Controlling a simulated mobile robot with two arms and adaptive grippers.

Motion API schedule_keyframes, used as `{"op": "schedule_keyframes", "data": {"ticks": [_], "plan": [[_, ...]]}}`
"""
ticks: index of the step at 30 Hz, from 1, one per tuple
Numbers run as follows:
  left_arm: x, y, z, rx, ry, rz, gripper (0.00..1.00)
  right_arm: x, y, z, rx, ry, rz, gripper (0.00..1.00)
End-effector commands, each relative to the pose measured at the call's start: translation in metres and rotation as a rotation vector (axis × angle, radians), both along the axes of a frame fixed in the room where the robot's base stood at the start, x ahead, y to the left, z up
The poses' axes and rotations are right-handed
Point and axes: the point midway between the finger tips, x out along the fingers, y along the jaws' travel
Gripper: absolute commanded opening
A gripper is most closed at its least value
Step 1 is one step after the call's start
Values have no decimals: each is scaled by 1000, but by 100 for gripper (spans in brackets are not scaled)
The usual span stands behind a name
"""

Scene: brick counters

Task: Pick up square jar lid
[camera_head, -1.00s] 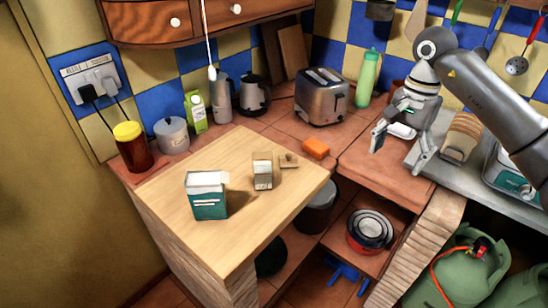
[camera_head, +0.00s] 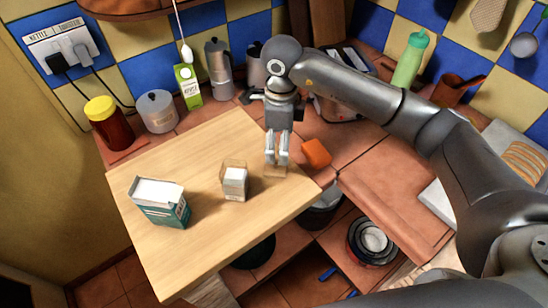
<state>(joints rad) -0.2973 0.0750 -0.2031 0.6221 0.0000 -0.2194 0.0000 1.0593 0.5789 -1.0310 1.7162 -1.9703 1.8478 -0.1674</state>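The square jar lid (camera_head: 275,171) is a small, light-wood piece at the right side of the wooden board (camera_head: 215,255). My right gripper (camera_head: 277,163) points straight down over it, with its two fingers close together and their tips at the lid. They look shut on its knob, which they hide. The open square jar (camera_head: 234,182), clear-walled with pale contents, stands just left of the lid. My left gripper is not in view.
A teal-and-white carton (camera_head: 160,202) stands on the board's left. An orange sponge (camera_head: 316,153) lies right of my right gripper. A brown jar with a yellow lid (camera_head: 108,125), a canister (camera_head: 157,111), a green-white carton (camera_head: 187,87) and a moka pot (camera_head: 219,70) line the back.

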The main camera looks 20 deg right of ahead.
Motion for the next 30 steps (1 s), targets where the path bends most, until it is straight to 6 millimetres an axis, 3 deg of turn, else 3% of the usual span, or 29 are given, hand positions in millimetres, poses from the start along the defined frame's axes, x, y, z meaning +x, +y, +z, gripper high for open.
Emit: {"op": "schedule_keyframes", "data": {"ticks": [8,14,21,30], "plan": [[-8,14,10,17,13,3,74,0,-1,-39,-2,3,0,79],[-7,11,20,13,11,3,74,2,0,-54,-2,5,0,79],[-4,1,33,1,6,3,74,6,1,-89,-2,4,0,79],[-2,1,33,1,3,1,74,7,1,-96,-2,1,2,79]]}}
